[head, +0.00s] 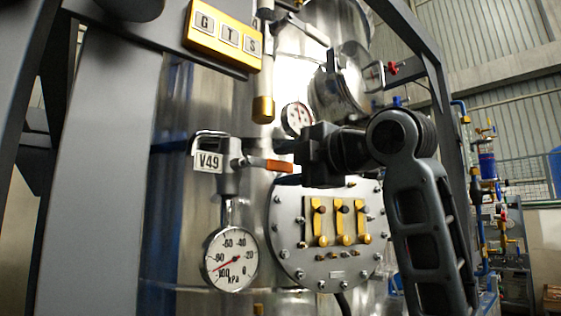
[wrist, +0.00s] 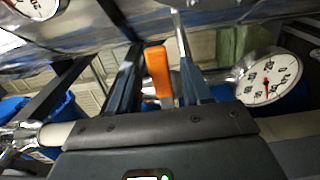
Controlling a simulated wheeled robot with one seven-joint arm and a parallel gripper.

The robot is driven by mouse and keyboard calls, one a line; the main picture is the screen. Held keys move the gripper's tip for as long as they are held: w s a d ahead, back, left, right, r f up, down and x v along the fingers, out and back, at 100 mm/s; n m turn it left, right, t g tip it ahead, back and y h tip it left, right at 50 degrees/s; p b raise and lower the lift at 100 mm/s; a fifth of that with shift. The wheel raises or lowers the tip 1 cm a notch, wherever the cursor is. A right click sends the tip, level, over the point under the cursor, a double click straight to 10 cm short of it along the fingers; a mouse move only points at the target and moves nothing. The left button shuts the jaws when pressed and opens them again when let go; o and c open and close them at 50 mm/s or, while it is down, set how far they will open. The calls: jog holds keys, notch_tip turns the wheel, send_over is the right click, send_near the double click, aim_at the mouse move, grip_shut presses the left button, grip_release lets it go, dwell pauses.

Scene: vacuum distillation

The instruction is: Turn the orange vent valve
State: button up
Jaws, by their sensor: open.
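The orange vent valve handle (head: 267,164) sticks out to the right from the valve body beside the V49 tag (head: 208,161) in the head view. The pressure gauge (head: 231,259) hangs below it. My gripper (head: 299,157) is at the handle's right end, coming from the right. In the wrist view the orange handle (wrist: 158,72) lies between the two open fingers of my gripper (wrist: 158,75), nearer the left finger. I cannot tell whether either finger touches it. The gauge (wrist: 268,80) shows at the right of the wrist view.
A round flanged plate (head: 328,235) with three brass fittings sits just below my gripper. A small gauge (head: 297,118) and a brass-tipped pipe (head: 263,106) are close above. A grey frame post (head: 95,190) stands at the left.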

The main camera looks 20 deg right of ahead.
jog(key=shift+x, duration=1)
grip_shut()
